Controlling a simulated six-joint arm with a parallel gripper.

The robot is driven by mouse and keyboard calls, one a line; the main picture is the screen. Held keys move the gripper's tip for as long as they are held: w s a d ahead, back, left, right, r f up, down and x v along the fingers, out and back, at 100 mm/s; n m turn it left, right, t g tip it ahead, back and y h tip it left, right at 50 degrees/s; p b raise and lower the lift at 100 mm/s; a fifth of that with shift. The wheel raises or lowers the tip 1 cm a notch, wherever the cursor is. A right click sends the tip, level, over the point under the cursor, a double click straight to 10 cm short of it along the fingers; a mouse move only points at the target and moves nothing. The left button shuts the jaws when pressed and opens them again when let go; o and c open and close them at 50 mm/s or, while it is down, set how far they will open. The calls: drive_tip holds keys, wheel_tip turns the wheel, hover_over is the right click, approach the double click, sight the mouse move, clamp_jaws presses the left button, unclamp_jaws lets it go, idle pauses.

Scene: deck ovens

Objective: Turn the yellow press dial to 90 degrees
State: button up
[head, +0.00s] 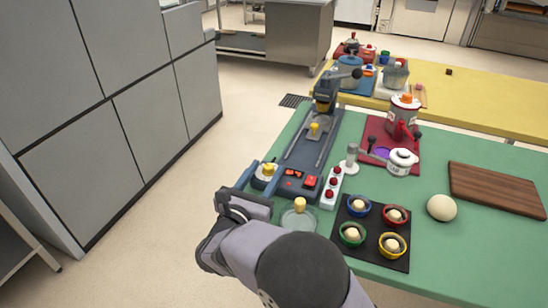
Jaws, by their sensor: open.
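A yellow dial (268,168) sits on a pale round base at the left front end of the dark blue press (303,157). My gripper (263,176) reaches in from the lower left, at the table's left edge. Its jaws are open, with one finger to the left of the dial and the other at its lower right. I cannot tell whether either finger touches it. The dial's lower part is partly hidden by the gripper, and its angle is too small to read. A second yellow knob (314,128) stands farther back on the press.
A glass lid with a yellow knob (300,204) lies close right of my gripper. A white strip with red buttons (333,182) and a black tray with several coloured cups (341,212) stand farther right. Grey cabinets (140,115) rise at the left, across open floor.

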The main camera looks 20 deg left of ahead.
sight(274, 163)
drive_tip(key=shift+w+p, duration=0.35)
drive_tip(key=shift+w, duration=2.9)
drive_tip(key=shift+c, duration=0.4)
drive_tip(key=c, duration=1)
